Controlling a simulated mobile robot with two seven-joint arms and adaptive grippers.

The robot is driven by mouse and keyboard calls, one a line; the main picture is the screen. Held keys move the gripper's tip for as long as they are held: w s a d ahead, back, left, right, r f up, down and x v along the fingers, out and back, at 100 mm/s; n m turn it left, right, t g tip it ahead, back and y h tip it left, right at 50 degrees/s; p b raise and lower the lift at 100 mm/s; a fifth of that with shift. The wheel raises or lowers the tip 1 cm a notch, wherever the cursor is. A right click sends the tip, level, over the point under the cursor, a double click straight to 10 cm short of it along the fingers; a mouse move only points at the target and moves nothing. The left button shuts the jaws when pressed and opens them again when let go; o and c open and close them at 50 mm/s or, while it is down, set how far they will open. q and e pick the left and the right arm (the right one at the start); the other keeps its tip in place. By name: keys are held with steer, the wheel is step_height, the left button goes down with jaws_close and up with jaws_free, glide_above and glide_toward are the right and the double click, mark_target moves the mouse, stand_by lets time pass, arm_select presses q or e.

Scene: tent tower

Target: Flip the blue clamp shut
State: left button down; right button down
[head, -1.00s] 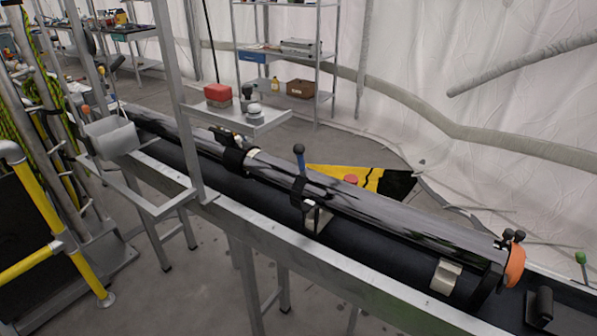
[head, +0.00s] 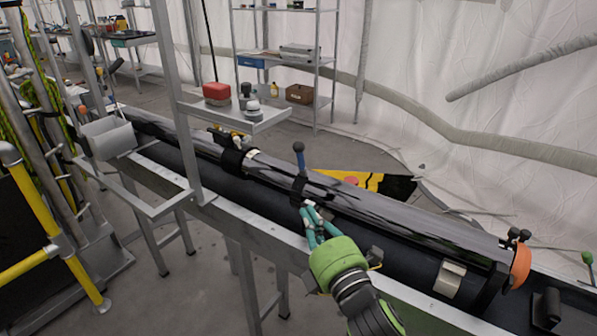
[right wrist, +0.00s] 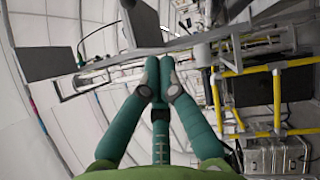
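My right gripper (head: 311,209) is at the near side of the tube, just below that strap and apart from the blue knob. In the right wrist view its two green fingers (right wrist: 160,78) come together at the tips, with nothing visible between them. I cannot make out the clamp in the right wrist view. My left gripper is not in view.
A small shelf (head: 232,119) with a red box (head: 216,92) stands left of the clamp. A yellow railing (head: 38,205) is at left.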

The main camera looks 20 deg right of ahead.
steer(key=shift+r, duration=0.15)
step_height(320, 180, up, 2)
steer(key=p, duration=0.5)
glide_above(299, 183)
steer(key=s+a, duration=0.1)
steer(key=s, duration=0.3)
steer(key=shift+w+a+r, duration=0.15)
steer(key=shift+w, duration=0.1)
